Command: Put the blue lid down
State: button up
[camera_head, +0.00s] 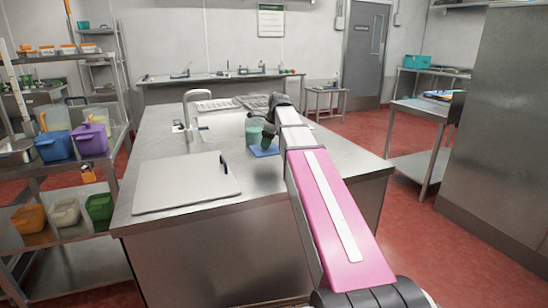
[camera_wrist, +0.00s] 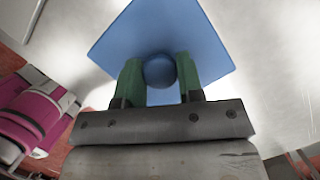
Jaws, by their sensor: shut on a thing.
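The blue lid (camera_head: 264,151) is a flat square plate held over the steel counter, right of the sink in the head view. In the wrist view the lid (camera_wrist: 125,40) fills the upper middle, with its round blue knob (camera_wrist: 159,71) between my green fingers. My gripper (camera_wrist: 159,75) is shut on that knob. In the head view my gripper (camera_head: 262,138) is partly hidden by my wrist. A dark shadow lies on the counter below the lid, and the lid seems a little above the surface; the exact gap cannot be told.
The steel counter (camera_head: 300,180) has bare room in front and to the right of the lid. A flat pale panel (camera_head: 180,183) with a black handle lies at the front left. A tap (camera_head: 188,110) stands behind. A shelf at left holds blue (camera_head: 54,146) and purple (camera_head: 89,140) containers.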

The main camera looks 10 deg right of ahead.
aim_at(276, 150)
jog(key=d, duration=0.1)
jog(key=s+d+f, duration=0.1)
jog(key=d+f, duration=0.1)
jog(key=shift+s, duration=0.25)
jog(key=shift+f, duration=1.95)
jog(key=shift+f, duration=0.15)
jog(key=o, duration=0.9)
